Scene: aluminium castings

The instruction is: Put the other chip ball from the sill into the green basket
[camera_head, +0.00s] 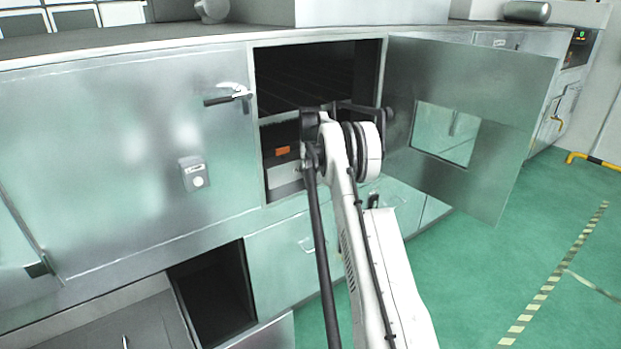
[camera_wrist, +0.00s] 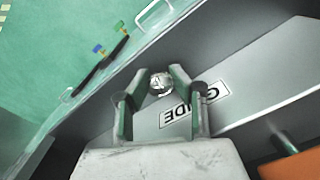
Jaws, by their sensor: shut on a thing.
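A chip ball (camera_wrist: 161,84), small, silvery and crumpled, sits between the two fingertips of my gripper (camera_wrist: 161,82) in the wrist view. The fingers are closed on it. Below it lies a pale grey metal surface, apparently the sill (camera_wrist: 250,97), with a black-and-white label (camera_wrist: 194,106) partly covered by a finger. I cannot tell whether the ball still touches this surface. In the head view my arm reaches to the open compartment, and its wrist hides the fingers and ball. I see no green basket in either view.
An open door (camera_head: 475,115) with a window stands right of the compartment (camera_head: 300,75). An orange block (camera_head: 283,150) lies inside, left of my wrist. A closed door with a black handle (camera_head: 228,97) is on the left.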

